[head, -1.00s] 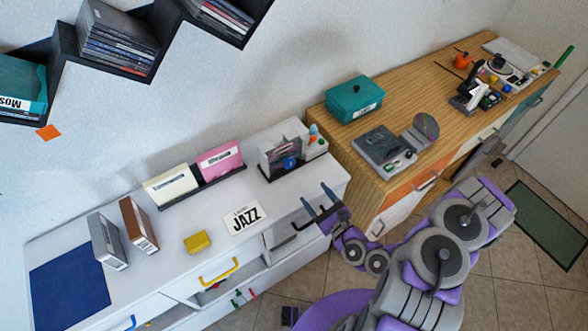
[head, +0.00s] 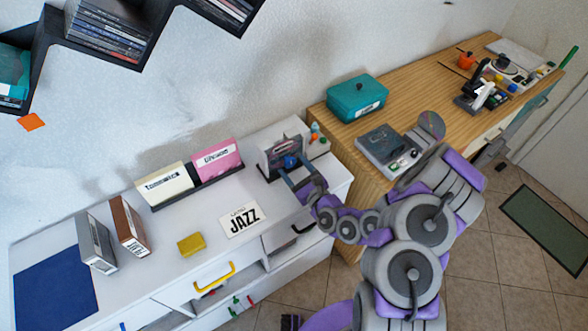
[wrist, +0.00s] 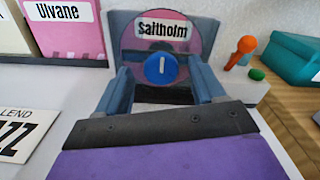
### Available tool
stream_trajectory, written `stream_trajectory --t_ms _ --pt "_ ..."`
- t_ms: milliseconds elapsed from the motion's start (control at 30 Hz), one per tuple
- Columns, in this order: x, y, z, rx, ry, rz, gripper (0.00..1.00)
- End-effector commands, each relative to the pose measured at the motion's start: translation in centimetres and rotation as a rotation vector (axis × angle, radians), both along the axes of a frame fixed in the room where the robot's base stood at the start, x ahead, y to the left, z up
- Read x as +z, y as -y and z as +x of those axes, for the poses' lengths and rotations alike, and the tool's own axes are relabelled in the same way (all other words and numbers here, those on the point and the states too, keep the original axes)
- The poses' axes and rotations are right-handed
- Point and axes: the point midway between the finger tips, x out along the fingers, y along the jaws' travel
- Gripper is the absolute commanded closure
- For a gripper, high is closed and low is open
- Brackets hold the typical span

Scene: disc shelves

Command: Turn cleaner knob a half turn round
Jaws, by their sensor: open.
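The knob also shows in the head view (head: 290,162). My gripper (wrist: 163,88) is open, with one finger to each side below the knob in the wrist view. I cannot tell whether the fingers touch it.
A pink case (head: 217,160) and a cream case (head: 165,187) stand left of the cleaner. A JAZZ card (head: 240,218) lies in front. An orange-topped item and a green button (wrist: 257,74) sit right of the knob.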

Motion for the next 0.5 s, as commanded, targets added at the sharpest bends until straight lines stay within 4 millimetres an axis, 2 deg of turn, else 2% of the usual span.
stream_trajectory --t_ms 433,500 --pt "0.04 -0.41 0.68 -0.002 0.001 0.002 0.31" --pt "0.05 -0.41 0.67 -0.002 0.001 0.002 0.36"
